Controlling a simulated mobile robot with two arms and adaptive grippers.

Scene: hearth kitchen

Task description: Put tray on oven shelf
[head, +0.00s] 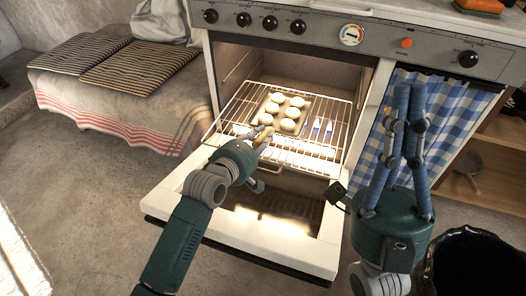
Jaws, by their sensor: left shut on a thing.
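The shelf sticks out of the open oven. My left gripper (264,136) is shut at the tray's near left edge, and its fingertips hide the exact grip. The tray looks level and close over the wires; I cannot tell whether its whole underside rests on them. My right gripper (409,92) points up in front of the checked curtain, right of the oven, away from the tray. Its fingers lean close together, and their gap is unclear.
The oven door (265,231) hangs open below the shelf. A blue checked curtain (455,105) is right of the oven. A dark round bin (468,262) stands at the lower right. A bench with striped mats (115,62) is at the left. The floor between is clear.

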